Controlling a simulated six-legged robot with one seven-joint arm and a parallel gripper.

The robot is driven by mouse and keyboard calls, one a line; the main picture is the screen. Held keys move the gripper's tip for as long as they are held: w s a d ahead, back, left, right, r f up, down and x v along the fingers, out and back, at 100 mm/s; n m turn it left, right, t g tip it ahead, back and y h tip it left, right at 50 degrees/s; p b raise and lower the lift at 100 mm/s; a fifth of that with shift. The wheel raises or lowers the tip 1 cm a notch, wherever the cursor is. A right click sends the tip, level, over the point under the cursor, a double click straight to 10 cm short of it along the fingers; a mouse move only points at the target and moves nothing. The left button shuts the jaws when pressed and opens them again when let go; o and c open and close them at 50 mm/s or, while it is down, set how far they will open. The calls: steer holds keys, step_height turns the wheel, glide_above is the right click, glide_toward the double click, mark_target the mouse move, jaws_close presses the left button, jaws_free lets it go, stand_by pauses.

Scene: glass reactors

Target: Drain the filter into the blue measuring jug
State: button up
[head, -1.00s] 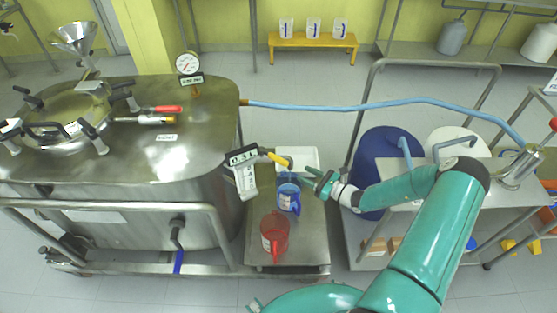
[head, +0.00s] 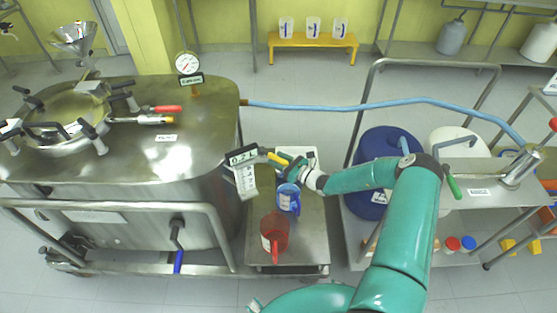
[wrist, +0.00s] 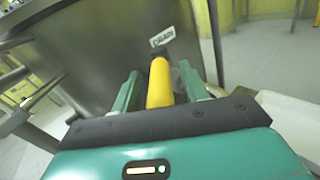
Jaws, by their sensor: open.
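The filter (head: 150,160) is the large steel vessel at left in the head view. Its yellow drain handle (head: 274,157) sticks out at its right end. My gripper (head: 286,161) is at this handle. In the wrist view the yellow handle (wrist: 159,84) lies between my two open fingers (wrist: 160,92), with a "DRAIN" label (wrist: 162,37) behind it. The blue measuring jug (head: 288,198) stands upright on the low steel stand, just below my gripper. The drain outlet is hidden in the head view.
A red jug (head: 274,232) stands nearer on the same low steel stand (head: 302,252). A white tray (head: 308,156) lies behind the blue jug. A small reading sign (head: 242,156) hangs by the drain. A blue hose (head: 350,106) runs to the right.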

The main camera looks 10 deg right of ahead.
steer(key=shift+w+a, duration=0.1)
steer(key=shift+w, duration=0.05)
jaws_close()
